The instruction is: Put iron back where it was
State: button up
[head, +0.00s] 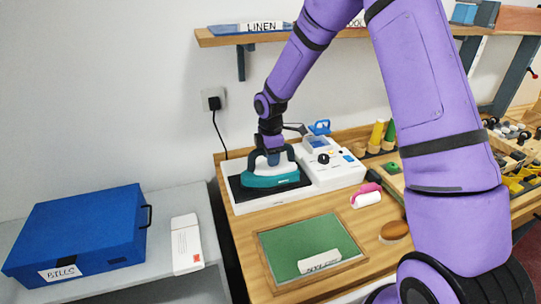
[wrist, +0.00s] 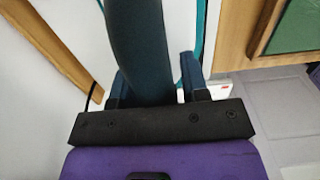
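The iron (head: 272,178) has a teal body and a dark handle. In the head view it sits on the black plate at the left part of a white station (head: 338,172) on the wooden counter. My gripper (head: 272,155) comes down from above onto the iron's handle. In the wrist view the dark teal handle (wrist: 140,50) runs between my two blue fingers (wrist: 155,88) and nearly fills the space between them; I look shut on it. The finger contact is partly hidden by the handle.
A green mat (head: 290,240) in a wooden frame lies in front, with a pink-handled roller (head: 367,195) and brown brush (head: 394,232) to its right. A blue box (head: 80,228) and white envelope (head: 186,243) sit on the grey surface at left. A shelf (head: 340,34) hangs above.

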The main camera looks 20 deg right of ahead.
jog(key=shift+o, duration=0.7)
jog(key=shift+r, duration=0.1)
jog(key=shift+r, duration=3.95)
jog(key=s+d+r+m+t+h, duration=0.1)
jog(key=s+d+r+m+t, duration=0.25)
jog(key=s+r+m, duration=1)
jog(key=s+d+r+m+t, duration=0.1)
jog(key=s+r, duration=0.3)
jog(key=s, duration=0.6)
jog(key=s+d+r+m+y, duration=0.1)
jog(key=s+r, duration=0.4)
jog(key=s, duration=0.6)
jog(key=shift+s+d+r+m+t, duration=0.3)
jog(key=shift+d+m, duration=0.4)
jog(key=shift+m, duration=0.55)
